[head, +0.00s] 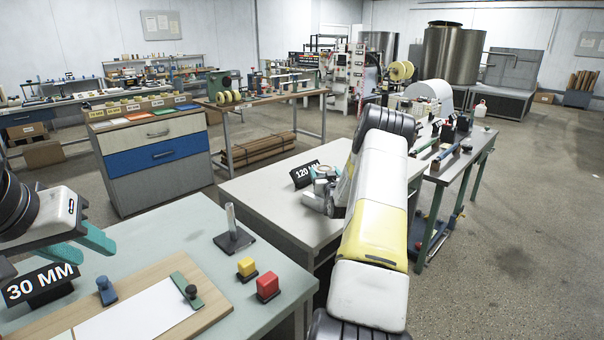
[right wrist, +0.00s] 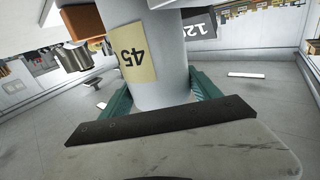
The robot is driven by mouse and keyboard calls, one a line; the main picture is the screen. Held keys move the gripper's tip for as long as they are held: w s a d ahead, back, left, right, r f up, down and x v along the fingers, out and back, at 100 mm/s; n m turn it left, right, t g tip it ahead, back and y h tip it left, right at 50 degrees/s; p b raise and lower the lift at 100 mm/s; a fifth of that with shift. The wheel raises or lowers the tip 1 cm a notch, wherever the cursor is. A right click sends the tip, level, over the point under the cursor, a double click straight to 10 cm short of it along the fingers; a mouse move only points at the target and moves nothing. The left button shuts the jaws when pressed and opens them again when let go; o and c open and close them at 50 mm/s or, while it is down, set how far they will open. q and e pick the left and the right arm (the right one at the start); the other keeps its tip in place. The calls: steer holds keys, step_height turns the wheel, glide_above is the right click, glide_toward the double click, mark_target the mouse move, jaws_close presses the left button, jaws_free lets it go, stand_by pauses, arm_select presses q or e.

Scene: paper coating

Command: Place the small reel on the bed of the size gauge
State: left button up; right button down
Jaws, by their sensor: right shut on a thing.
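My right gripper (right wrist: 160,92) shows teal fingers shut on a pale grey cylinder, the reel (right wrist: 162,88), which bears a tan label reading 45. The reel's far end runs out of the right wrist view. In the head view my right arm reaches over the grey table (head: 262,190) with the 120 MM sign (head: 305,173), hiding most of the gripper and the reel. I cannot make out the size gauge or its bed for certain. My left gripper (head: 97,254) is open and empty above the near pale green table (head: 150,238).
The near table holds a 30 MM sign (head: 40,284), a board with white paper (head: 140,312), a post on a black base (head: 233,236), and yellow (head: 247,267) and red (head: 267,287) blocks. A cabinet (head: 155,160) stands behind. Floor at right is clear.

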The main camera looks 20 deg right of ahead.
steer(key=shift+c, duration=0.7)
jaws_free()
steer(key=shift+f, duration=0.15)
steer(key=v, duration=1.2)
steer(key=s+a+r+n+g+y, duration=0.1)
steer(key=s+a+r+g+y, duration=0.15)
steer(key=a+r, duration=0.55)
steer(key=s+a+r+n+g+y, duration=0.1)
steer(key=s+a+r+g, duration=0.2)
steer(key=a+r, duration=0.55)
steer(key=s+a+r+g+y, duration=0.1)
steer(key=s+a, duration=0.3)
steer(key=s, duration=0.5)
steer(key=s+a+r+n+g+y, duration=0.1)
steer(key=s+a, duration=0.4)
steer(key=s, duration=0.5)
steer(key=s+a+r+g+y, duration=0.1)
steer(key=s+a+g, duration=0.2)
steer(key=s, duration=0.6)
steer(key=shift+s+a+r+n+g, duration=0.2)
steer(key=shift+a+n+g, duration=0.15)
steer(key=shift+a, duration=0.75)
